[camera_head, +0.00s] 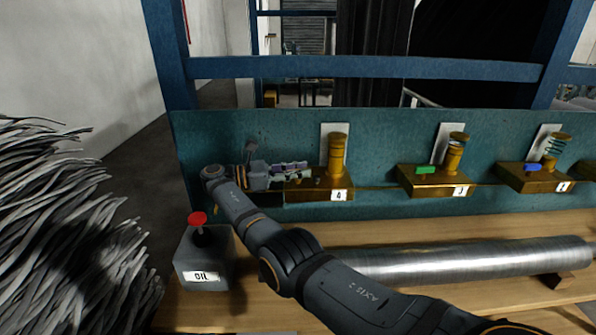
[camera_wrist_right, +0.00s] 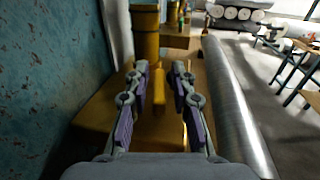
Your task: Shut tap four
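Tap four is a brass block (camera_head: 318,188) with a label "4" and a tall brass cylinder (camera_head: 336,152), at the middle of the teal panel. My right gripper (camera_head: 303,171) reaches it from the left, and its fingers cover part of the block. In the right wrist view, the open fingers (camera_wrist_right: 162,70) point along the block (camera_wrist_right: 98,112), with the cylinder (camera_wrist_right: 146,35) ahead. A yellow bar, seemingly the tap's handle (camera_wrist_right: 161,95), shows between the fingers with gaps at its sides. Whether the fingers touch it is unclear. My left gripper is out of view.
Tap three (camera_head: 436,182) has a green handle, and another tap (camera_head: 534,180) to its right has a blue one. A metal roll (camera_head: 470,258) lies along the wooden bench. A grey OIL box (camera_head: 203,262) with a red knob stands at left, near grey strands (camera_head: 60,230).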

